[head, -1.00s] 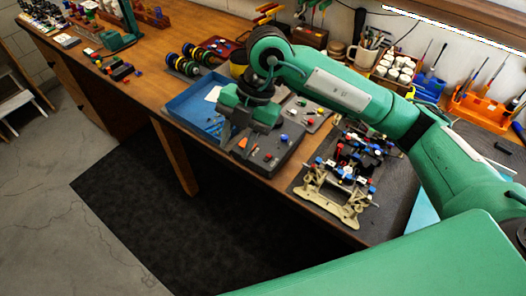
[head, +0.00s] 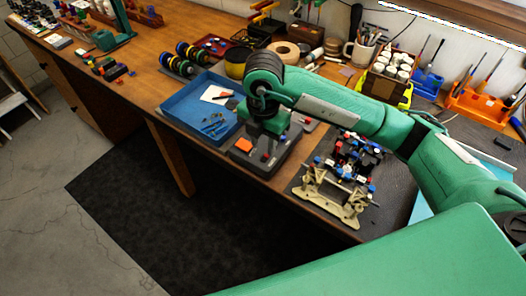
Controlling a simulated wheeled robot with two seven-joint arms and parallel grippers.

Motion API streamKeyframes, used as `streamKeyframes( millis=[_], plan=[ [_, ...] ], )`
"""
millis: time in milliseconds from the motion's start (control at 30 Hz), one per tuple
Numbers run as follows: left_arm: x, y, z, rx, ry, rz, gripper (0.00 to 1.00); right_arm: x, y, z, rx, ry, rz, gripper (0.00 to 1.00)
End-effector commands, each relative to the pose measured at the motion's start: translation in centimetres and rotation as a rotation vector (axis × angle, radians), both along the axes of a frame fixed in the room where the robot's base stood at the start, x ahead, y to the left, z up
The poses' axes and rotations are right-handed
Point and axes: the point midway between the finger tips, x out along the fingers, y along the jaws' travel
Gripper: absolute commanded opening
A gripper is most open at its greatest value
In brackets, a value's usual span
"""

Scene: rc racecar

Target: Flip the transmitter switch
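The transmitter appears to be the dark grey box (head: 272,166) at the front edge of the bench. An orange patch (head: 244,145) and a few small coloured knobs show on its top. My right gripper (head: 264,146) points down over the box and covers much of its top. Its fingertips are small and dark here, so I cannot tell whether they are apart or touch the box. I cannot make out which small part is the switch. My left gripper is not in view.
A blue tray (head: 184,100) with paper and small tools lies left of the box. The partly built racecar chassis (head: 338,200) sits on a dark mat to the right. Cups, paint jars (head: 393,66) and tool racks line the back of the bench.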

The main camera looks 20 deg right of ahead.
Motion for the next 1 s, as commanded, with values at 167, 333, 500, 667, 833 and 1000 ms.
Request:
streamKeyframes(
  millis=[167,333,500,667,833,1000],
  plan=[
    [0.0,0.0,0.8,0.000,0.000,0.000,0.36,-0.1,0.0,-3.1,0.000,0.003,0.000,0.35],
    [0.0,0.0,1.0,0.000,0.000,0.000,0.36,0.0,0.0,-4.8,0.000,0.001,0.001,0.35],
    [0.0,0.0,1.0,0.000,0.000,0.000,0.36,0.0,0.0,-5.4,0.001,-0.001,0.001,0.35],
    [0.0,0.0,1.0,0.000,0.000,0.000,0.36,0.0,0.0,-5.4,0.001,-0.001,0.001,0.35],
    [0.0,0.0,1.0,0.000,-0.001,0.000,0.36,0.0,0.0,-5.3,0.001,-0.001,0.001,0.08],
    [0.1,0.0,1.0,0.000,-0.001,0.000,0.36,0.0,0.0,-5.3,0.001,0.000,0.001,0.00]
  ],
)
